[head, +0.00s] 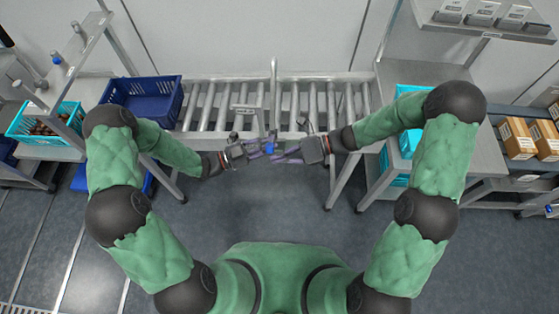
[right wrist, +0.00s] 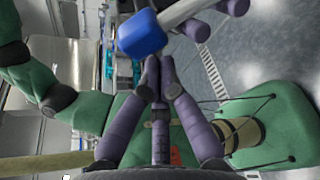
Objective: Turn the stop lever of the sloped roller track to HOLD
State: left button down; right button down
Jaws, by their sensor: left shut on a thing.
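The stop lever is a grey bar with a blue knob (head: 270,149) at the front edge of the sloped roller track (head: 208,105). In the right wrist view the blue knob (right wrist: 141,34) is large at the top, with the bar running up to the right. My left gripper (head: 258,150) is shut on the lever; its purple fingers (right wrist: 208,20) lie around the bar near the knob. My right gripper (head: 278,158) is beside the knob, its fingertips (right wrist: 160,76) together and empty. I cannot tell whether they touch the knob. The HOLD marking is not readable.
A dark blue crate (head: 113,95) stands at the track's left end. A turquoise basket (head: 22,124) of dates is farther left. Turquoise bins (head: 411,142) stand on the right, with cardboard boxes (head: 517,140) beyond. The floor before the track is clear.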

pick_arm(q)
jog(key=shift+d, duration=0.1)
pick_arm(e)
jog(key=shift+w+d+r, duration=0.1)
jog(key=shift+w+r, duration=0.5)
jog(key=shift+r, duration=0.2)
pick_arm(q)
jog(key=shift+f, duration=0.1)
jog(key=c, duration=1.4)
grip_release()
jog(key=shift+s, duration=0.1)
